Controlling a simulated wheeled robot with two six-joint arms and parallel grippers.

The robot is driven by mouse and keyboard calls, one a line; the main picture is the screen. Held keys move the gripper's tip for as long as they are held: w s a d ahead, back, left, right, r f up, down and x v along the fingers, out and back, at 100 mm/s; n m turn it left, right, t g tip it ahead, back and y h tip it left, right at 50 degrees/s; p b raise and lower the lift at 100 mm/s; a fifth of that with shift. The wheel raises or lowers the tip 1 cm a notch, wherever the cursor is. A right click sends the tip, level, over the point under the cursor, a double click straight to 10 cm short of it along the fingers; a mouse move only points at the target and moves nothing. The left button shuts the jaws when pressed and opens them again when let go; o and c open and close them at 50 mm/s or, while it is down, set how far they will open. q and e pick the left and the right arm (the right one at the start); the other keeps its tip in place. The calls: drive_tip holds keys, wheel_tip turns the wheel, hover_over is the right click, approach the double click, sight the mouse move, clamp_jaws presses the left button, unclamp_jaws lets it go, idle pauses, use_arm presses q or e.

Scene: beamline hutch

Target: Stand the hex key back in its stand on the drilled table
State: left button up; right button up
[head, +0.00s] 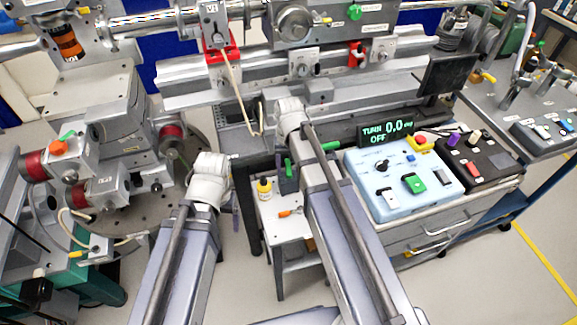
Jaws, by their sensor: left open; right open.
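I cannot make out the hex key for certain. A small orange-handled tool (289,212) lies on the small white table (292,228); its thin end is too small to tell its kind. A round grey table with holes (128,213) is at the left, with machine parts on it. I cannot pick out a hex key stand there. My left arm comes up from the bottom to a white joint left of the white table. My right arm reaches farther up, and its link covers the white table's right side. I see no jaws of either gripper; they are hidden or out of frame.
A yellow bottle (264,188) and a dark block with a green part (287,181) are at the white table. A light blue control box (403,182) stands on the bench at right. A grey rail (260,80) crosses the back. Floor is free at lower right.

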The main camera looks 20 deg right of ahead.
wheel_tip(320, 180, up, 8)
drive_tip(key=p, duration=0.7)
drive_tip(key=shift+f, duration=0.15)
drive_tip(key=s+a+n+h, duration=0.1)
drive_tip(key=s+a+n, duration=0.4)
drive_tip(key=s+a, duration=0.5)
drive_tip(key=s, duration=0.4)
drive_tip(key=shift+s+a+n, duration=0.15)
drive_tip(key=shift+a+n, duration=0.1)
drive_tip(key=shift+n, duration=0.15)
